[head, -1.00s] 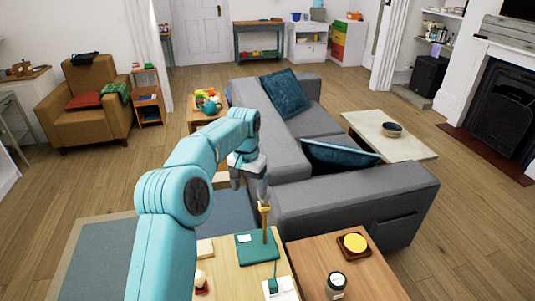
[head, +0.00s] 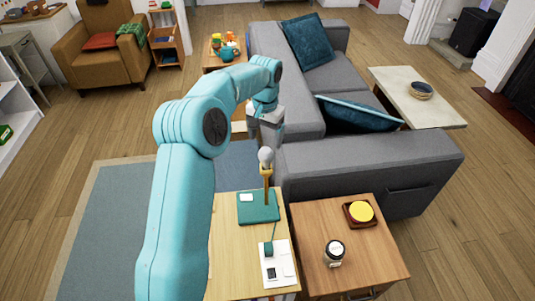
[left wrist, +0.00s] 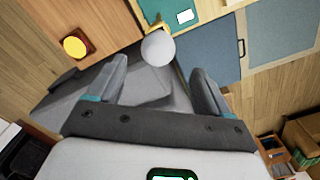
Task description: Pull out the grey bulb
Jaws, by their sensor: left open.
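The grey bulb (head: 265,156) sits upright on top of a brass lamp stem (head: 267,183). The stem rises from a green lamp base (head: 250,210) on a light wood table. My left gripper (head: 266,138) is just beyond the bulb in the head view, its jaws open and empty. In the left wrist view the bulb (left wrist: 158,48) shows ahead of the gap between the open fingers (left wrist: 157,68), roughly centred. I see no finger touching it. The right gripper is not in view.
A white switch plate (head: 277,263) lies on the light wood table (head: 228,240). Beside it, a darker wood table (head: 310,220) bears a jar (head: 334,252) and a yellow round thing (head: 360,212) on a dark tray. A grey sofa (head: 370,165) stands behind.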

